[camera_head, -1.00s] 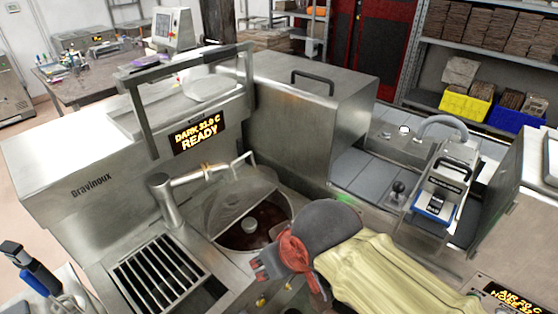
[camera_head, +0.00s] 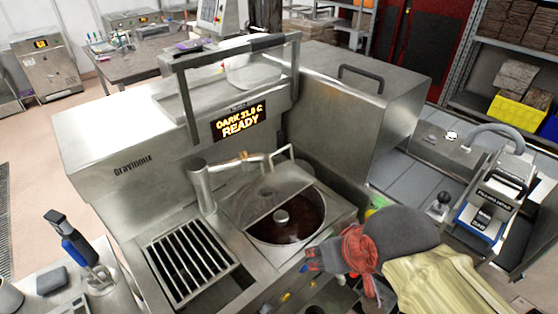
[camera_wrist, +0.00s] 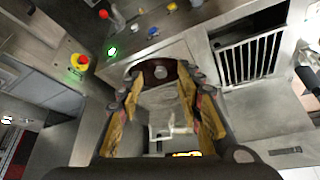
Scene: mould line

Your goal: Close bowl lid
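The bowl (camera_head: 303,222) is set into the steel machine and holds dark liquid around a central hub (camera_head: 281,216). A grey lid (camera_head: 262,196) covers its back-left part; the front-right part is uncovered. The lid's bent bar handle (camera_head: 284,152) rises at the back. My gripper (camera_head: 312,262) is at the front-right of the bowl, apart from the lid. In the wrist view its two yellow-padded fingers (camera_wrist: 160,88) are spread, with nothing held. The bowl (camera_wrist: 161,73), lid (camera_wrist: 155,97) and handle (camera_wrist: 172,128) appear between them, farther off.
A spout (camera_head: 203,185) stands left of the bowl, and a slatted grate (camera_head: 190,255) lies front left. A tall frame (camera_head: 185,100) rises behind. A large steel box (camera_head: 350,110) stands at the back right. Buttons, including a red one (camera_wrist: 79,60), are near my gripper.

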